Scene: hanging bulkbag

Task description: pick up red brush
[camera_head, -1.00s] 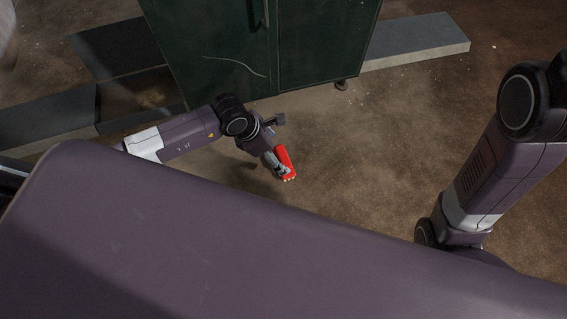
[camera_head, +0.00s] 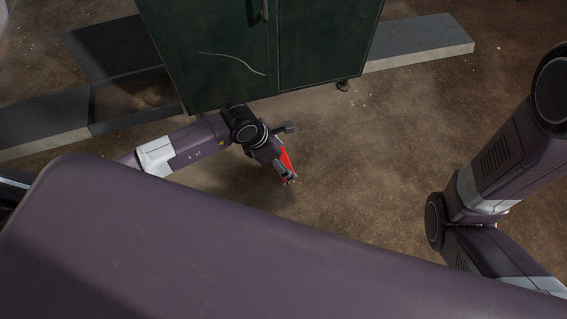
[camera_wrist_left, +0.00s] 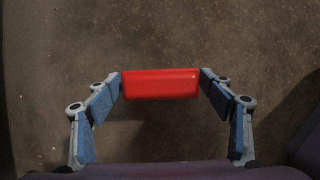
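The red brush (camera_head: 286,160) is in my left gripper (camera_head: 288,177), in front of the dark green cabinet in the head view. In the left wrist view the brush (camera_wrist_left: 160,84) is a red block lying crosswise between the two fingertips of the left gripper (camera_wrist_left: 161,85). Both fingertips meet its ends, and brown floor shows behind it. The gripper partly covers the brush in the head view. My right arm is at the right edge of the head view, but its gripper is not visible.
The dark green cabinet (camera_head: 210,60) stands at the top of the head view, close to my left arm. Grey slabs (camera_head: 420,42) lie on the floor beside it. Open brown floor (camera_head: 370,150) is to the right of my left gripper.

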